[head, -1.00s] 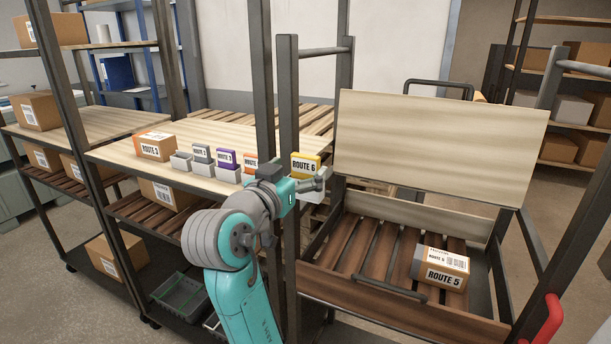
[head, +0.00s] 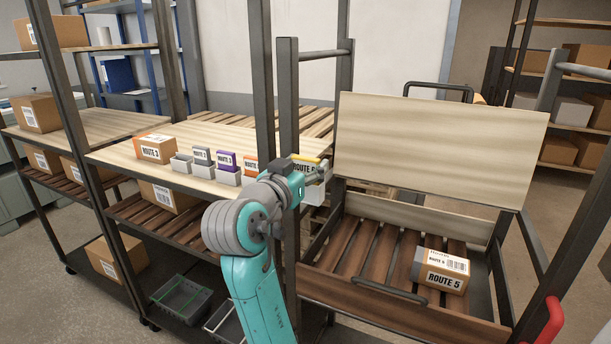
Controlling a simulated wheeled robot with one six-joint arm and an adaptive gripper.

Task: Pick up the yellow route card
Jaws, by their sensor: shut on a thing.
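The yellow route card (head: 301,160) stands at the right end of the row of cards on the wooden shelf. My gripper (head: 318,171) is at this card, in front of its right part, and is shut on it. The gripper hides much of the card's front, so only its yellow top and part of the label show. A pale holder (head: 314,195) shows just below the gripper. I cannot tell whether the card is still inside the holder.
Grey, purple and orange cards stand in pale holders to the left, beside a Route 3 box (head: 156,148). A dark rack post (head: 288,120) rises close to my arm. To the right, a slatted cart (head: 375,240) holds a Route 5 box (head: 445,270).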

